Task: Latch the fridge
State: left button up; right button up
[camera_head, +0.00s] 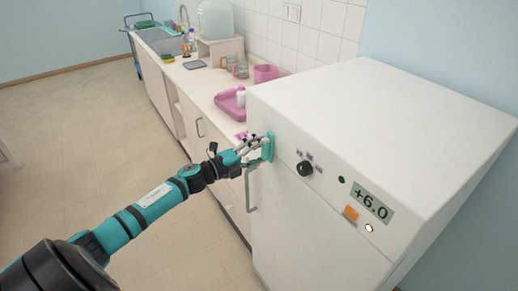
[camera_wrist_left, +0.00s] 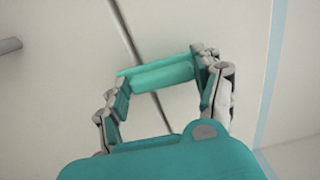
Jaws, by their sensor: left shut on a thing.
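The white fridge (camera_head: 335,215) stands at the right in the head view, with its front facing my arm. A teal latch (camera_head: 269,147) sits at the upper left of that front. My left gripper (camera_head: 258,148) is at the latch, its fingers around it. In the left wrist view the latch (camera_wrist_left: 160,75) is a teal bar lying between the two fingertips of my left gripper (camera_wrist_left: 165,78), which is shut on it. A dark seam runs behind the bar. Whether the latch is engaged cannot be told. My right gripper is out of view.
The fridge front has a black knob (camera_head: 305,168), an orange switch (camera_head: 351,213) and a display (camera_head: 371,201) reading +6.0. A counter (camera_head: 205,87) with a pink tray (camera_head: 230,102) runs back leftward. The floor (camera_head: 75,130) at left is clear.

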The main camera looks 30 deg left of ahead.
pick_arm(q)
jog(key=shift+n, duration=0.3)
jog(key=o, duration=1.2)
jog(key=shift+s, duration=0.1)
jog(key=v, duration=1.2)
jog(key=shift+f, duration=0.1)
